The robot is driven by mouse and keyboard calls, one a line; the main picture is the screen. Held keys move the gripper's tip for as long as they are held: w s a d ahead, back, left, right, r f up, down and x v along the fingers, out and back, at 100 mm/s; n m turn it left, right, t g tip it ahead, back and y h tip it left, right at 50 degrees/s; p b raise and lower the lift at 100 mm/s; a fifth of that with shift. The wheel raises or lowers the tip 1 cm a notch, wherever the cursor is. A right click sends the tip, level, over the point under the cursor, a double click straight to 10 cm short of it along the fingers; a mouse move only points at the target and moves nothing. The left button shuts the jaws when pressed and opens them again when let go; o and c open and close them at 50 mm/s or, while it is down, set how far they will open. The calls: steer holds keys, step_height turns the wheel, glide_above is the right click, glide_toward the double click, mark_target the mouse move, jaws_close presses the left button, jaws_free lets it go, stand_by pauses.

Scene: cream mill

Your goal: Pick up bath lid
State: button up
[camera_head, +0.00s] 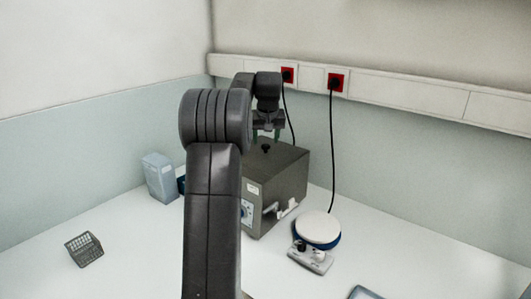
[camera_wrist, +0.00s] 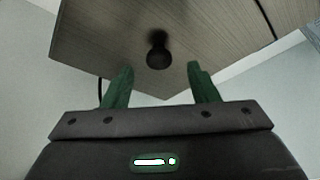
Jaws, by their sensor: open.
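The bath lid (camera_head: 285,157) is the grey top of the box-shaped bath (camera_head: 279,194) on the bench, with a dark knob (camera_head: 266,148) in its middle. In the wrist view the lid (camera_wrist: 215,42) fills the upper part, and its round black knob (camera_wrist: 158,52) shows ahead of and between the fingers. My gripper (camera_head: 265,137) is above the lid, close to the knob. Its two green fingers also show in the wrist view (camera_wrist: 160,85); they are open with nothing between them. My arm hides part of the bath's left side in the head view.
A blue-white container (camera_head: 160,177) stands left of my arm, and a small grey basket (camera_head: 84,249) is farther left. A round white-topped device (camera_head: 317,229) stands right of the bath. Black cables hang from red wall sockets (camera_head: 337,82). A tray-like item (camera_head: 366,293) is at the lower edge.

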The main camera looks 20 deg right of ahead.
mark_target(266, 146)
steer(key=shift+x, duration=1.35)
steer(key=shift+s, duration=0.1)
steer(key=c, duration=1)
step_height(266, 146, up, 12)
steer(key=p, duration=0.3)
